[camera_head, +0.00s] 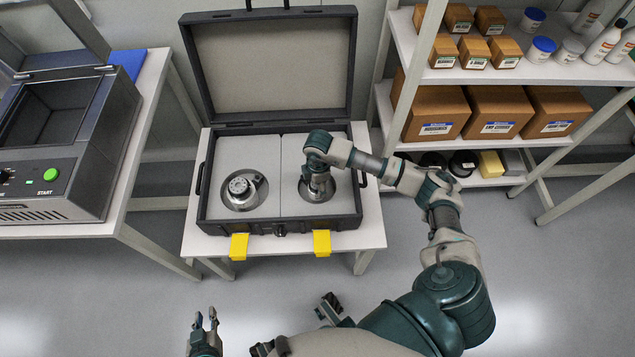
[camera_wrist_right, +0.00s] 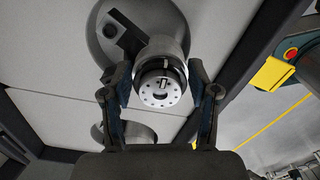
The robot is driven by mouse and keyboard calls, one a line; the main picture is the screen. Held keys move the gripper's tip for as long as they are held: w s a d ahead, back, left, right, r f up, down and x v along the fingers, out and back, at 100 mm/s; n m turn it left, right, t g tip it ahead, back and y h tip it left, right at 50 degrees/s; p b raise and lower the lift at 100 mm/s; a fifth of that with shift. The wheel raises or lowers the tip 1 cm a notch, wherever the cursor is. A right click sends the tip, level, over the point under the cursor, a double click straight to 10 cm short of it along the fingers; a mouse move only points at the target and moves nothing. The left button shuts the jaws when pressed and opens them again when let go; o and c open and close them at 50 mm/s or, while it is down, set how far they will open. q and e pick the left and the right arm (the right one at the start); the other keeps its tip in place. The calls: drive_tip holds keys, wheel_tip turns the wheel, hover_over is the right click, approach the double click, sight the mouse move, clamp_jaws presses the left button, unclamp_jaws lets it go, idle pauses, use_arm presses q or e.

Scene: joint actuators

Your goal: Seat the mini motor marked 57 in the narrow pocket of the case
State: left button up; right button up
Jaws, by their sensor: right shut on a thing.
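The open dark case (camera_head: 290,228) has a light foam insert with two round pockets. A silver motor (camera_head: 241,188) sits in the left pocket. My right gripper (camera_head: 318,180) points down over the right pocket (camera_head: 306,191). In the wrist view, the right gripper (camera_wrist_right: 159,84) is shut on a silver, round mini motor (camera_wrist_right: 160,92), one finger on each side. The pocket (camera_wrist_right: 125,30) shows behind it, with a dark notch. I cannot tell how deep the motor stands. No number 57 is legible. My left gripper (camera_head: 205,320) is open and empty, low in the head view.
The case stands on a small white table (camera_head: 372,215) with two yellow tabs (camera_head: 239,246) at its front. The raised lid (camera_head: 272,65) is behind. A grey machine (camera_head: 60,140) stands left; shelves with boxes (camera_head: 437,112) stand right. The floor in front is clear.

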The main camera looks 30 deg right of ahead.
drive_tip(key=shift+a+f, duration=0.35)
drive_tip(key=o, duration=1.3)
drive_tip(key=shift+d, duration=0.25)
wheel_tip(320, 180, up, 12)
drive_tip(key=shift+d+f, duration=0.1)
